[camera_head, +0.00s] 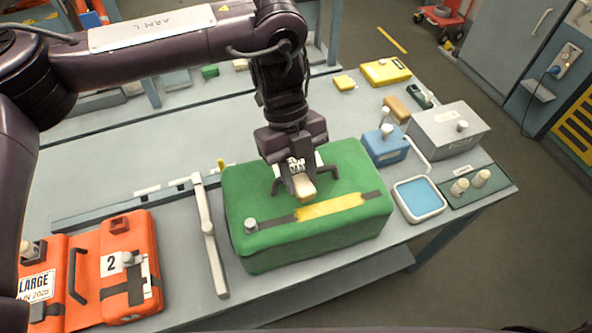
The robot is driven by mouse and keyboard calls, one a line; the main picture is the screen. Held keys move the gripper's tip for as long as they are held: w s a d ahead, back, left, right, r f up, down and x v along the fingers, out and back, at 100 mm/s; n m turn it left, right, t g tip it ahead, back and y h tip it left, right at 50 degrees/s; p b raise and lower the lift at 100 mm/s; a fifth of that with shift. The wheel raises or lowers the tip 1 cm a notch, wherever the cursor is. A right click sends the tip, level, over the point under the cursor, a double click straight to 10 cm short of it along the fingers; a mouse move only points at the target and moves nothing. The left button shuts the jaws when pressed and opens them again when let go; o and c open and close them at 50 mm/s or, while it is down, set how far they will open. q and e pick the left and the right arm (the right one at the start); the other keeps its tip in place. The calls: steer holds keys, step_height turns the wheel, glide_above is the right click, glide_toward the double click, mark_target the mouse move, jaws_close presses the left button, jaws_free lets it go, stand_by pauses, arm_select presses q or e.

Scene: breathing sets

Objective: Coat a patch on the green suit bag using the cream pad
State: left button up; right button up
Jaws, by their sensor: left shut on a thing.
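The green suit bag (260,220) lies on the grey table in the middle of the view. It has a dark strap with a yellow patch (330,207) across its near side and a small metal knob at the strap's left end. My left gripper (301,188) comes down from above over the bag's top. It is shut on the cream pad (304,187), which is at or just above the green surface; I cannot tell whether it touches. The gripper hides part of the bag's black handle. My right gripper is not in view.
A tray of blue liquid (419,199), a blue box (385,148) and a grey box (447,130) stand right of the bag. An orange bag (128,265) lies at the left. A pale bar (208,238) lies left of the green bag.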

arm_select(q)
step_height(320, 180, up, 2)
steer(key=shift+w+p, duration=0.1)
steer(key=shift+p, duration=0.55)
steer(key=shift+r+p, duration=0.3)
steer(key=shift+r, duration=0.05)
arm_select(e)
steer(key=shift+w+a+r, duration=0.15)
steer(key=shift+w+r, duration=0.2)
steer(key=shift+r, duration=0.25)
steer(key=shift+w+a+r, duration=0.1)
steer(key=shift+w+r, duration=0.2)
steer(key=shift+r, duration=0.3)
